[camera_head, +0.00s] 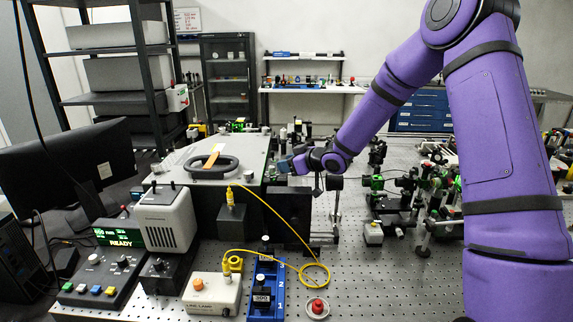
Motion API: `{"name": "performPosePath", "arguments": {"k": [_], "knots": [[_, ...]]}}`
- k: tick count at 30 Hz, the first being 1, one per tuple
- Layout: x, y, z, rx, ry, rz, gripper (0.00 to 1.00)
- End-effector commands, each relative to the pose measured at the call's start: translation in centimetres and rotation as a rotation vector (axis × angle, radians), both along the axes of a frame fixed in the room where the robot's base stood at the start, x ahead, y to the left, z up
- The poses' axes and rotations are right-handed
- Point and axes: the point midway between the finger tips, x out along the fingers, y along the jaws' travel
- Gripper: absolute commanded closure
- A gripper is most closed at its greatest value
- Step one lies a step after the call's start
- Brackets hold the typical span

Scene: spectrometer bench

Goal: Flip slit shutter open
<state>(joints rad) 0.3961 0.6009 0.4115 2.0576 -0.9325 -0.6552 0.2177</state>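A large light-grey instrument box (253,150), which looks like the spectrometer, stands on the bench left of centre, with a dark carry handle (213,166) on its lid. A dark block (290,207) stands at its right front corner. My purple arm reaches in from the right, and my gripper (293,164) is small in view at the box's right side, above the dark block. A small bluish part shows at the gripper's tip; I cannot tell whether it belongs to the gripper. The fingers are too small to read. I cannot make out the slit shutter or its position.
A yellow fibre (268,207) runs from a dark box and loops on the perforated bench (360,285). A blue numbered rack (266,292), a red button (317,307) and a control box (212,292) stand in front. Optics mounts (405,190) crowd the right.

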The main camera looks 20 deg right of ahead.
Motion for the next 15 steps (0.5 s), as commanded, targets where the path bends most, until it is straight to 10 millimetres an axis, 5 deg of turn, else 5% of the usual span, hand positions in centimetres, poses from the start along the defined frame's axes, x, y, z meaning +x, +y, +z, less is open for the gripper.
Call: {"name": "performPosePath", "arguments": {"k": [12, 15], "knots": [[0.59, 0.40, -0.26, -0.001, -0.001, -0.001, 0.61], [0.59, 0.40, -0.27, 0.000, 0.000, -0.001, 0.84]]}}
